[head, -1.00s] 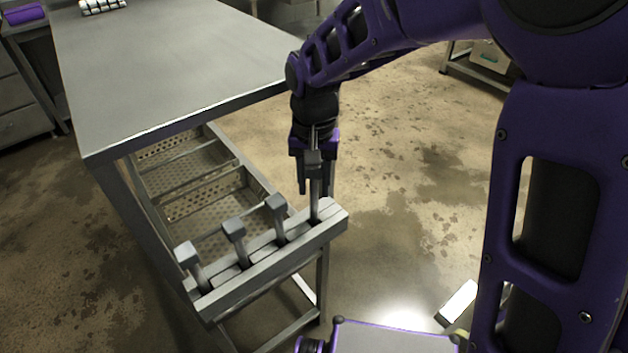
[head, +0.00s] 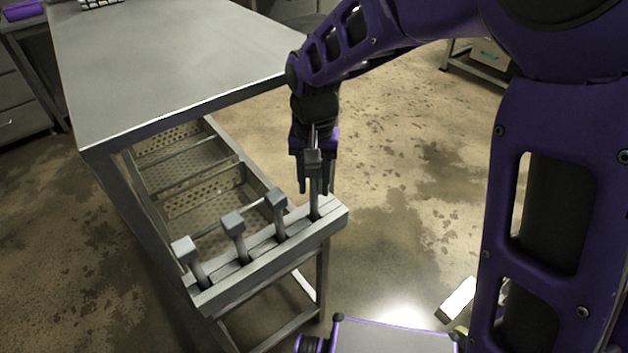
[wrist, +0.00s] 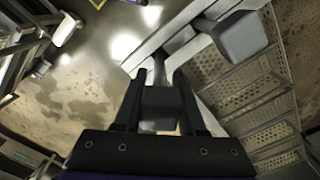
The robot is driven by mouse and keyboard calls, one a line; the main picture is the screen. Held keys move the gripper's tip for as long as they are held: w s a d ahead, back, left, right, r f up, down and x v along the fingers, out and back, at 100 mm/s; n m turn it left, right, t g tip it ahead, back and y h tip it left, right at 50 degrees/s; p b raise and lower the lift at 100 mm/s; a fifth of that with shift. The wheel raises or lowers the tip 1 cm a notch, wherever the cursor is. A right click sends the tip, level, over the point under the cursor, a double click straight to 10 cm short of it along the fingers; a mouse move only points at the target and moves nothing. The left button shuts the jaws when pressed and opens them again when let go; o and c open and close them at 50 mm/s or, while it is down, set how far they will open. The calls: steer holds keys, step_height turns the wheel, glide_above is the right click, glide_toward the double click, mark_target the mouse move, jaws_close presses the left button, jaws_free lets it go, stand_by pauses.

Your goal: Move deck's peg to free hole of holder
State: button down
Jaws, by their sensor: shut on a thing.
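The holder (head: 262,265) is a grey slotted bar at the end of the metal table frame. Several grey pegs with square heads stand along it; one is the left peg (head: 186,250), and another is the peg (head: 276,205) nearest my gripper. My gripper (head: 315,185) points down at the holder's right end, shut on a peg (head: 313,165). The held peg's shaft reaches down to the holder's top; its lower end is hidden. In the wrist view the held peg's head (wrist: 160,107) sits between the fingers, beside the holder (wrist: 165,35). A neighbouring peg head (wrist: 241,36) is to the right.
Open floor (head: 400,200) lies to the right of my gripper. A white block (head: 458,300) is on the floor.

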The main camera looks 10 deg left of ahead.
steer(key=shift+f+b, duration=0.9)
steer(key=shift+f, duration=0.4)
stand_by(0.4)
steer(key=shift+c, duration=2)
jaws_free()
step_height(320, 180, up, 8)
steer(key=shift+f+p, duration=0.25)
steer(key=shift+p, duration=0.4)
steer(key=shift+r, duration=0.1)
